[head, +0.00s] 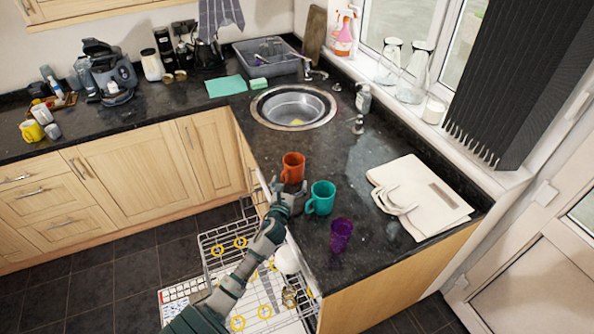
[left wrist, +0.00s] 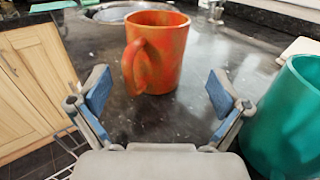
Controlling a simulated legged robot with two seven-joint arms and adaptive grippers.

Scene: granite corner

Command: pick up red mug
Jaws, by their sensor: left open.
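The red mug (head: 293,167) is an orange-red mug standing upright on the dark granite counter, in front of the sink. In the left wrist view the red mug (left wrist: 158,52) stands ahead, its handle toward me and slightly left. My left gripper (head: 285,190) is just in front of it at the counter edge. In the left wrist view the left gripper (left wrist: 160,95) is open and empty, its blue-padded fingers apart and short of the mug. A teal mug (head: 321,198) stands close to the right of the gripper; it also shows in the left wrist view (left wrist: 288,120). My right gripper is not in view.
A purple cup (head: 341,235) stands nearer the counter's front edge. A white bag (head: 419,196) lies flat at the right. The round sink (head: 293,106) is behind the red mug. An open dishwasher rack (head: 262,285) lies below my left arm.

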